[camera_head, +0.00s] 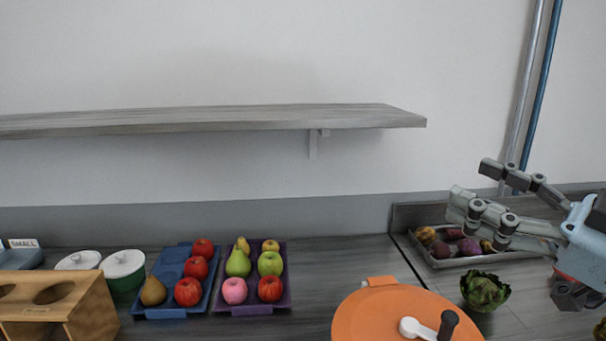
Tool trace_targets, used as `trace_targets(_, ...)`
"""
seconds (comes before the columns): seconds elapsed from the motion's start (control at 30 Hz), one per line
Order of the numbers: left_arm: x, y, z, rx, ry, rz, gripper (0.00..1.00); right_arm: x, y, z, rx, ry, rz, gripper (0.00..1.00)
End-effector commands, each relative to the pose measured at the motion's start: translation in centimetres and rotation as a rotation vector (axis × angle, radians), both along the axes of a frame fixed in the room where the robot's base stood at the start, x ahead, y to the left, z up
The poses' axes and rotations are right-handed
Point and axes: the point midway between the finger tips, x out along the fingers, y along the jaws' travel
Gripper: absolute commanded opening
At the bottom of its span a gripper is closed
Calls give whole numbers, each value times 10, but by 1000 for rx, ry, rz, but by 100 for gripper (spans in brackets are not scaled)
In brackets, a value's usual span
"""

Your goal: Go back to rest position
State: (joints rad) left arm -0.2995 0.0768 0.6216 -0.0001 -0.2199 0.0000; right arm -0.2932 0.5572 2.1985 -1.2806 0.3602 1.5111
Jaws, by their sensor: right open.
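My right gripper (478,192) comes in from the right edge, with its fingers pointing left. Its fingers are spread apart and nothing is between them. It is raised above the counter, in front of a grey tray of vegetables in the picture, and hides part of that tray. My left gripper is not in view.
A grey tray (440,263) of vegetables and a green leafy head (485,291) sit at right. An orange round lid (385,318) is at front centre. Blue (156,312) and purple (286,297) fruit trays, white-lidded pots (123,263) and a wooden rack (88,290) stand left. A shelf (220,118) hangs above.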

Motion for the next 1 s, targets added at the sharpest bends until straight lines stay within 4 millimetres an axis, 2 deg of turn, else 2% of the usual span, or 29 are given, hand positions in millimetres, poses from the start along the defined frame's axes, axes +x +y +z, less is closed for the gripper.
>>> trace_targets(0.03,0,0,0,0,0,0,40,5,-17,13,84,-41,-137,58)
trace_targets(0.07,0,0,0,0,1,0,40,8,-31,18,125,-54,-230,58)
trace_targets(0.1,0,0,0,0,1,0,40,11,-51,20,169,-51,-358,58)
trace_targets(0.17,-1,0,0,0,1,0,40,11,-82,10,211,-4,-549,58)
trace_targets(0.23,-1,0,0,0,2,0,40,3,-114,-18,226,116,-756,58)
trace_targets(0.3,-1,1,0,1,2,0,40,-14,-135,-57,201,293,-920,58)
trace_targets(0.33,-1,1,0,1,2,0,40,-24,-140,-75,181,380,-972,58)
trace_targets(0.4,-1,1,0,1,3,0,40,-49,-142,-115,122,581,-1045,58)
trace_targets(0.53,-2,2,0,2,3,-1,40,-97,-126,-169,2,899,-1053,58)
trace_targets(0.7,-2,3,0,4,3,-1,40,-154,-93,-208,-139,1209,-943,58)
trace_targets(0.83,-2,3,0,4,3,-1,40,-195,-65,-223,-236,1398,-805,58)
trace_targets(0.87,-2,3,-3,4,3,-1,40,-200,-62,-232,-252,1425,-782,58)
trace_targets(0.9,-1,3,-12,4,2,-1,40,-194,-65,-255,-252,1423,-792,58)
trace_targets(1.0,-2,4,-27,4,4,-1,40,-187,-69,-299,-254,1432,-798,58)
